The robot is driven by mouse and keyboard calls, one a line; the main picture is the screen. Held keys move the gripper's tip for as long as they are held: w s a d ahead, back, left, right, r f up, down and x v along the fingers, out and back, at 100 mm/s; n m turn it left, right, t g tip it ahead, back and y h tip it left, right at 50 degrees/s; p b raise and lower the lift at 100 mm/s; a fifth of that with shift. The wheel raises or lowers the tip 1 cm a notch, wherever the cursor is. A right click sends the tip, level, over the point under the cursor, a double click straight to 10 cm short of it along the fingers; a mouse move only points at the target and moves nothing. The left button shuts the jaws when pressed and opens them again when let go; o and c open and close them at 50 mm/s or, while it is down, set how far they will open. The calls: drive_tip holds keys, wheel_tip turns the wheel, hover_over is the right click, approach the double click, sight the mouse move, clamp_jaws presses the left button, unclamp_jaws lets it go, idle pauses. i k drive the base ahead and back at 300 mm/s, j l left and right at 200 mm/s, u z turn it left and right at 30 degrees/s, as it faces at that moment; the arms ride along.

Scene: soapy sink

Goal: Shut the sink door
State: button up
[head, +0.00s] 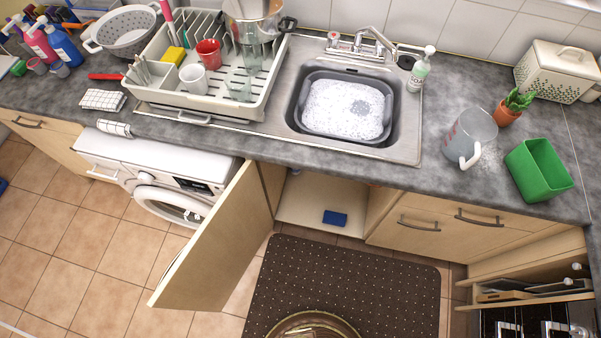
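The sink door (215,245) is a light wooden cabinet door below the sink. It stands wide open, hinged at the left side of the cabinet opening and swung out over the floor toward the lower left. Its inner face shows; the outer face is hidden. The cabinet interior (300,205) is open to view, with a blue block-like item (335,218) near its front edge. The sink (345,108) above holds a basin of soapy water. My gripper is not in view.
A washing machine (160,165) with its round door ajar stands behind the open door. A dark dotted mat (345,275) lies before the cabinet. Tiled floor (75,270) is clear at left.

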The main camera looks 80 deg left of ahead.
sight(207, 272)
drive_tip(key=k+j+u, duration=0.1)
drive_tip(key=k+u, duration=0.15)
drive_tip(key=k, duration=0.35)
drive_tip(key=k+j+u, duration=0.2)
drive_tip(key=k, duration=0.35)
drive_tip(key=k+j+u, duration=0.55)
drive_tip(key=j+u, duration=0.25)
drive_tip(key=j, duration=0.15)
drive_tip(key=k+j, duration=0.15)
drive_tip(key=j, duration=0.2)
drive_tip(key=k+j, duration=0.15)
drive_tip(key=j, duration=0.2)
drive_tip(key=k+u, duration=0.1)
drive_tip(key=u, duration=0.35)
drive_tip(key=k+j+u, duration=0.1)
drive_tip(key=u, duration=0.3)
